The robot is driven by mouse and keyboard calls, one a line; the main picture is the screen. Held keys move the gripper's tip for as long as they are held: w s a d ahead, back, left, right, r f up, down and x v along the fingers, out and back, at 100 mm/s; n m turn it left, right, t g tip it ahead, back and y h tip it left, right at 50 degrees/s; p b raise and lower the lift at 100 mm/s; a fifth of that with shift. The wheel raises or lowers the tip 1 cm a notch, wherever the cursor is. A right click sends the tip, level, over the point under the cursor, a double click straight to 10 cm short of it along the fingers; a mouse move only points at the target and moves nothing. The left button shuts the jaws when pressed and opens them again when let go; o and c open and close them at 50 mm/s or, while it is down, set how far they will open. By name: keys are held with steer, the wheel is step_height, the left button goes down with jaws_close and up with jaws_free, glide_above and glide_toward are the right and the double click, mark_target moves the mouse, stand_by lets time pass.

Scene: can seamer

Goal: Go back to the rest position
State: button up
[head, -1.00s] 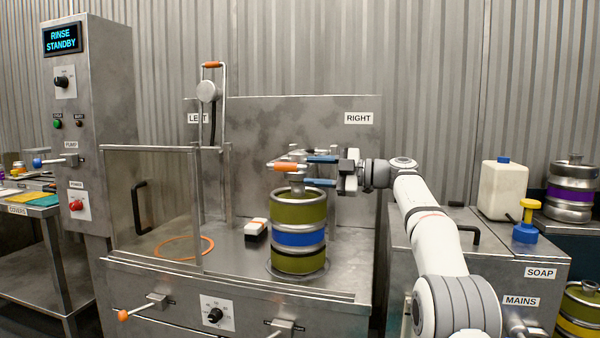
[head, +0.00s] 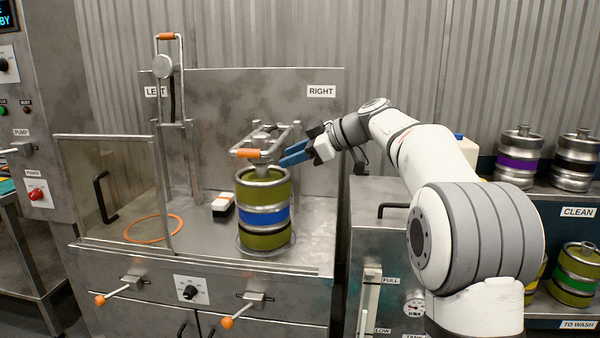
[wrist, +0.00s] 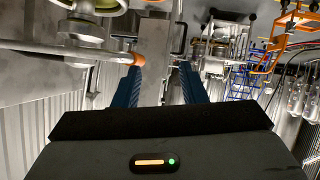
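My gripper (head: 288,155) has two blue fingers pointing left, just right of the right-hand clamp's orange handle (head: 262,153). In the wrist view the fingers of my gripper (wrist: 160,72) stand apart with nothing held between them. The orange handle end (wrist: 138,60) shows close to the left finger there; whether they touch I cannot tell. An olive keg with a blue band (head: 262,215) stands upright under the right clamp, whose head is down on its top.
The left clamp (head: 163,66) stands raised with its handle up. Shelves (head: 577,211) with several kegs are at the right. A clear panel (head: 104,190) fronts the left bay.

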steer(key=s+d+f+m+h+p, duration=0.1)
steer(key=s+d+m+h+p, duration=0.3)
steer(key=s+p, duration=0.3)
steer(key=s+d+m+g+h+p, duration=0.1)
steer(key=s+d+m+h+p, duration=0.3)
steer(key=s, duration=1.3)
steer(key=s+d+f+m+h+p, duration=0.1)
steer(key=s+d+m+h+p, duration=0.3)
steer(key=s+d+m+p, duration=0.4)
steer(key=s+m+p, duration=0.1)
steer(key=s+p, duration=0.1)
steer(key=s, duration=0.2)
steer(key=shift+s+d+f+g, duration=0.3)
steer(key=shift+s+d+f, duration=0.05)
steer(key=shift+d, duration=0.05)
steer(key=shift+c, duration=0.6)
